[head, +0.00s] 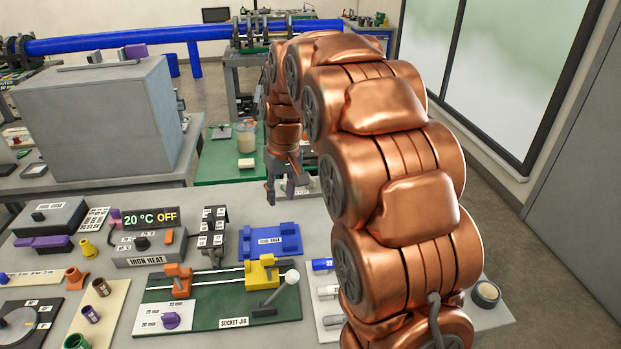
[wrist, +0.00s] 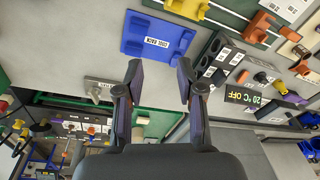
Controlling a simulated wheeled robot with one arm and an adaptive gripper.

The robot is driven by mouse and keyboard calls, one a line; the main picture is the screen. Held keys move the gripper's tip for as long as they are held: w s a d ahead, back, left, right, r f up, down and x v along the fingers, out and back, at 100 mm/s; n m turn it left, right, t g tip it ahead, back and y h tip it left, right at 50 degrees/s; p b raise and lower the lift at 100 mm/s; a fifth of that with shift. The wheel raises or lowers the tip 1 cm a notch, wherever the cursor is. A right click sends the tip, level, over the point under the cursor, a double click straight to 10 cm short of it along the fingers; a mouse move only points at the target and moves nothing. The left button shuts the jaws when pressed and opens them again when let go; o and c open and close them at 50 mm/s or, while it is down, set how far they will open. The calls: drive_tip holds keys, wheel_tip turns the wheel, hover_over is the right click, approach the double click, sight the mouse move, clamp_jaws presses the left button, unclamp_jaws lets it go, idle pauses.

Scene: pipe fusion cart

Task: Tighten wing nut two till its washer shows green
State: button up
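My gripper (head: 281,192) hangs at the far edge of the grey cart top, behind the blue cool rack (head: 270,241). In the wrist view my gripper (wrist: 158,78) is open, with a wide gap between its two dark fingers and nothing between them. The cool rack shows beyond the fingertips in the wrist view (wrist: 157,36). A small grey labelled plate (wrist: 104,91) lies beside the left finger there; its label is too small to read. I cannot make out wing nut two or its washer in either view. My arm hides part of the cart's right side.
The socket jig (head: 225,307) with its white-knobbed lever fills the front middle. The iron heat box (head: 150,249) and a display reading 20 °C OFF (head: 151,217) stand left. A large grey box (head: 100,118) stands behind left. A green-topped bench (head: 222,166) lies beyond the cart.

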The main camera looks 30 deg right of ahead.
drive_tip(key=w+d+f+t, duration=0.2)
drive_tip(key=w+d+f, duration=0.3)
drive_tip(key=w+d, duration=0.75)
drive_tip(key=t+b, duration=0.1)
hover_over(315, 181)
drive_tip(key=shift+h, duration=0.4)
wheel_tip(315, 181, down, 8)
drive_tip(key=shift+a+f, duration=0.1)
drive_tip(key=shift+f, duration=0.1)
drive_tip(key=shift+p+x, duration=1.5)
drive_tip(key=shift+x, duration=2.4)
drive_tip(key=shift+c, duration=0.4)
clamp_jaws()
